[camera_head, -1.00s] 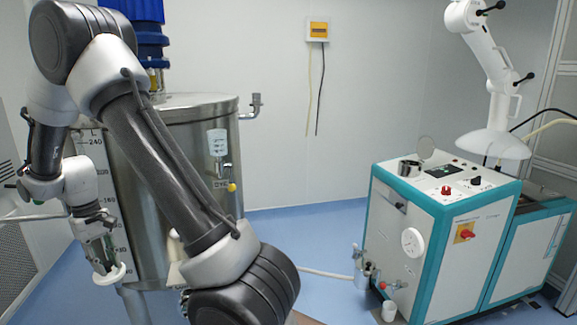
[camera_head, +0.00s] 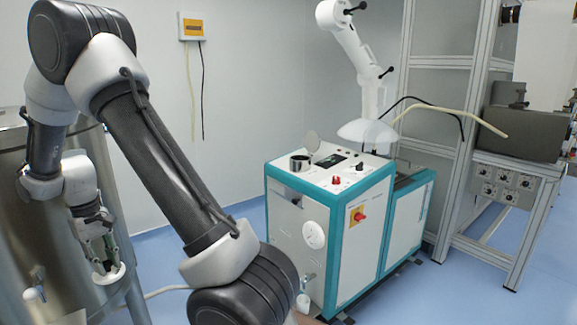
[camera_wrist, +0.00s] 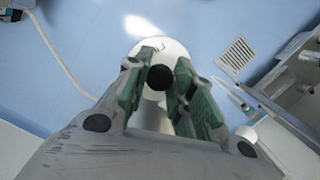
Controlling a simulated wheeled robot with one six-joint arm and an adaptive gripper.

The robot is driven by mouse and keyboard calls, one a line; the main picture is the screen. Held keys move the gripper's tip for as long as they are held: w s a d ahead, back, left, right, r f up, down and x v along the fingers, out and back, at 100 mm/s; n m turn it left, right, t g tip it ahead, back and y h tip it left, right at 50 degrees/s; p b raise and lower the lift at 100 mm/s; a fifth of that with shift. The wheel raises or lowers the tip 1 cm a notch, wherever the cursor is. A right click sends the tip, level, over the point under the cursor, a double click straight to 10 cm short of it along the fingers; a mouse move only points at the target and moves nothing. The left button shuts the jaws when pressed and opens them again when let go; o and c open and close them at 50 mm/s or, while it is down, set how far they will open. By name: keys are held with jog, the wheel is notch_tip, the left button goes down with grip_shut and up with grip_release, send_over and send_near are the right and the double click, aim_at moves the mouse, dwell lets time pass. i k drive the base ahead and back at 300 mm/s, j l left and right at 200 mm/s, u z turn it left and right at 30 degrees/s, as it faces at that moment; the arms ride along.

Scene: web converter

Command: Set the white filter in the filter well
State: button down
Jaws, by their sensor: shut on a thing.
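My gripper (camera_head: 104,256) hangs low at the left in the head view, shut on the white filter (camera_head: 108,275). The filter is a white disc below the fingertips. In the wrist view the gripper (camera_wrist: 160,85) has its green finger pads on either side of a black knob, with the white filter (camera_wrist: 177,50) behind it. A short round metal cup (camera_head: 299,163), which looks like the filter well, sits on top of the white and teal machine (camera_head: 300,190).
A steel tank (camera_head: 22,220) stands at the left behind my arm. A white jointed extraction arm with a hood (camera_head: 366,131) hangs over the machine's rear. A metal frame rack (camera_head: 500,230) stands at the right. Blue floor (camera_head: 440,295) is clear in front of it.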

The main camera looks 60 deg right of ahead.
aim_at(301, 166)
jog(key=i+l+z, duration=0.1)
jog(key=l+z, duration=0.25)
jog(key=i+l+z, duration=0.15)
jog(key=z, duration=0.25)
jog(key=i+l+z, duration=0.2)
jog(key=z, duration=0.15)
